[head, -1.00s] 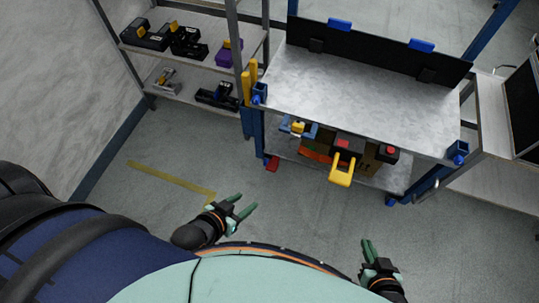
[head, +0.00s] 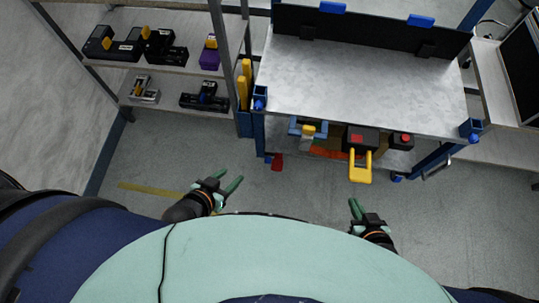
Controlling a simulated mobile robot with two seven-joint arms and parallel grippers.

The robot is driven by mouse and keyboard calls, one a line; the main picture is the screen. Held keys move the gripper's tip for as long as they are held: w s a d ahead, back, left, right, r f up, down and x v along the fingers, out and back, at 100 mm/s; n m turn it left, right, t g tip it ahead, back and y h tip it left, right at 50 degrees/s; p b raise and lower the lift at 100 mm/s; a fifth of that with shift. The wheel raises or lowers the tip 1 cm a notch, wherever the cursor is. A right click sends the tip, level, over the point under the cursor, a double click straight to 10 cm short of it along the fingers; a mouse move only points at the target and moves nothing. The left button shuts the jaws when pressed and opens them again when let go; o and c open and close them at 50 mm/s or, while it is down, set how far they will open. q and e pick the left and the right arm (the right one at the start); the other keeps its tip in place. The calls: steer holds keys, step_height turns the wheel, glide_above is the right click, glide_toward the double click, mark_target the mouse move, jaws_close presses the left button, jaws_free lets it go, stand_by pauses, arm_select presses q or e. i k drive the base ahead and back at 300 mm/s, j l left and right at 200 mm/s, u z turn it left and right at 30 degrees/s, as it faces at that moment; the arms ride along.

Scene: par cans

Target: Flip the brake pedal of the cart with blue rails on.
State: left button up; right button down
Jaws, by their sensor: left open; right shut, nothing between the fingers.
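The cart with blue rails (head: 350,85) stands ahead of me in the head view, with a bare grey top and blue corner posts. A small red part (head: 277,162), which looks like the brake pedal, is low at its front left corner near the floor. I cannot tell whether it is flipped. My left gripper (head: 234,176) is open and empty, lower left of the red part in the picture and apart from it. My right gripper (head: 354,203) is shut and empty, below the cart's front edge in the picture.
A black device with a yellow handle (head: 361,168) juts from the cart's front, with a blue and yellow device (head: 307,130) beside it. A shelf (head: 120,72) with tools stands at the left. A bench (head: 492,85) is at the right. Floor in front of the cart is clear.

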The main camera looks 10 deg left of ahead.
mark_target(277, 163)
steer(key=i+j, duration=0.15)
steer(key=j, duration=0.25)
steer(key=i+j, duration=0.15)
steer(key=j, duration=0.25)
steer(key=i+j, duration=0.15)
steer(key=j, duration=0.25)
steer(key=i+j, duration=0.15)
steer(key=j, duration=0.25)
